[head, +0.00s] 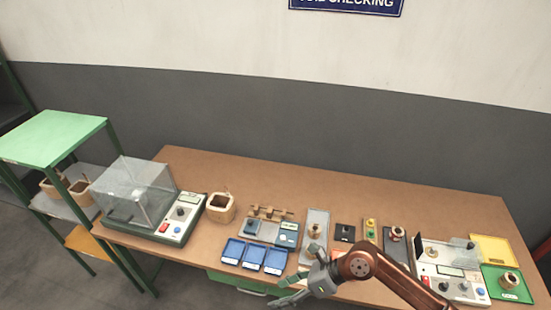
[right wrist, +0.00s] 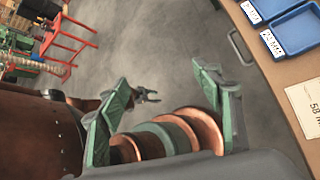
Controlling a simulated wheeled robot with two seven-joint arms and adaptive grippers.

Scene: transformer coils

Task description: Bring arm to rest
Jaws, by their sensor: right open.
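My right gripper (head: 300,285) is at the front edge of the wooden table (head: 400,190), in front of the blue trays, with its arm coming in from the lower right. In the right wrist view its two green fingers (right wrist: 165,88) stand wide apart, with no task object held between their tips. The floor shows beyond them, with the table edge at the right. My left gripper is not in the head view. A small dark claw-like shape shows past the fingers in the right wrist view; I cannot tell what it is.
Several blue trays (head: 253,255) lie close to my right gripper. A grey plate with a coil (head: 315,229) is just behind it. A tester with a clear cover (head: 135,190) stands at the left, and another device (head: 452,283) at the right, near my arm. Floor is open in front.

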